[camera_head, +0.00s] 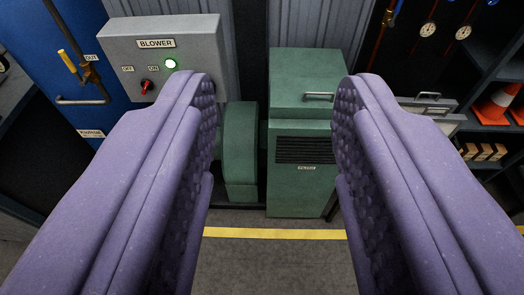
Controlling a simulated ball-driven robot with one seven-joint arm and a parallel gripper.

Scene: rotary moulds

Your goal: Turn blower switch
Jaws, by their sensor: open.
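The blower switch (147,87) is a small red knob on the front of a grey box marked BLOWER (190,58), at the upper left. OFF and ON labels sit above the knob, and its tip leans up toward the right. A green lamp (170,64) on the box is lit. My gripper (268,90) is open, with two purple padded fingers wide apart and nothing between them. The left finger is just right of the knob in the picture and covers the lower right part of the box. No contact with the switch is visible.
A green machine cabinet (299,178) with a handle and grille stands beyond the fingers. A blue panel (75,110) with a yellow-handled valve (68,61) is at the left. Shelves with an orange cone (497,103) are at the right. A yellow line (275,233) crosses the clear floor.

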